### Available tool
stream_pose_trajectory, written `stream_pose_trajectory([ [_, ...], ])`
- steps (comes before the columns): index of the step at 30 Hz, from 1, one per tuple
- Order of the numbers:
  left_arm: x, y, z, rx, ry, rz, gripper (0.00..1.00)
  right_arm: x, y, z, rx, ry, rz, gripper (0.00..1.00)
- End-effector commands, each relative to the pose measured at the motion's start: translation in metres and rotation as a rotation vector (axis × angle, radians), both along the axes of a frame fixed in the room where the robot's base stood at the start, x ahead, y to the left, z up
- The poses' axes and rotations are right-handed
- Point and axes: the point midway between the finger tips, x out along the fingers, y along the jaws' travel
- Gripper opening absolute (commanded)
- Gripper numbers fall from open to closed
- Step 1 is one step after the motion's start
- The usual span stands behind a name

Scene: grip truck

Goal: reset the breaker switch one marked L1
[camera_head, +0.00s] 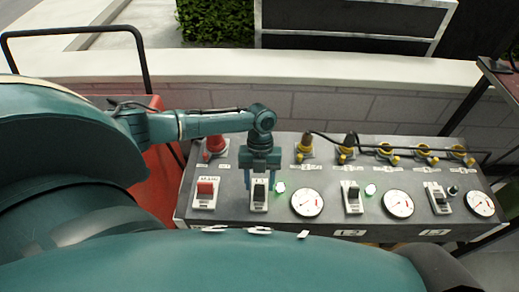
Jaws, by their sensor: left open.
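The grey breaker panel (328,222) runs across the middle of the view. A black switch on a white plate (258,206) sits left of centre; its label is too small to read surely. My left gripper (260,181) points down over this switch, open, with one finger on each side of it. I cannot tell whether the fingers touch it. Two more black switches, a middle one (353,194) and a right one (438,196), stand further right. A red switch (205,189) is at the left end. My right gripper is not in view.
Round gauges (307,203) stand between the switches. Yellow connectors with cables (385,150) line the panel's back. A brick wall (400,106) stands behind.

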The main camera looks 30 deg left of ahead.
Motion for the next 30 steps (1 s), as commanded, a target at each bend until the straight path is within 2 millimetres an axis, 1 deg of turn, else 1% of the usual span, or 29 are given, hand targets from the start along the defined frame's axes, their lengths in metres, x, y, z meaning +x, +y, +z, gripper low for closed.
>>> stream_pose_trajectory([
  [5,0.011,0.007,0.03,0.0,-0.007,0.001,0.49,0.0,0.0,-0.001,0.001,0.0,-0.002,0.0],
  [12,0.028,0.017,0.08,-0.001,-0.006,0.001,0.49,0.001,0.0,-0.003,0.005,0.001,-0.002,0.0],
  [16,0.035,0.021,0.1,0.0,-0.006,0.001,0.49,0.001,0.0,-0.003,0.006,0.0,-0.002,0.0],
  [21,0.039,0.024,0.115,0.0,-0.003,0.002,0.49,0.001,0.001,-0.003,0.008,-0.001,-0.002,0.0],
  [30,0.039,0.024,0.118,0.001,-0.002,0.001,0.49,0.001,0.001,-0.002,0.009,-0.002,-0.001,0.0],
])
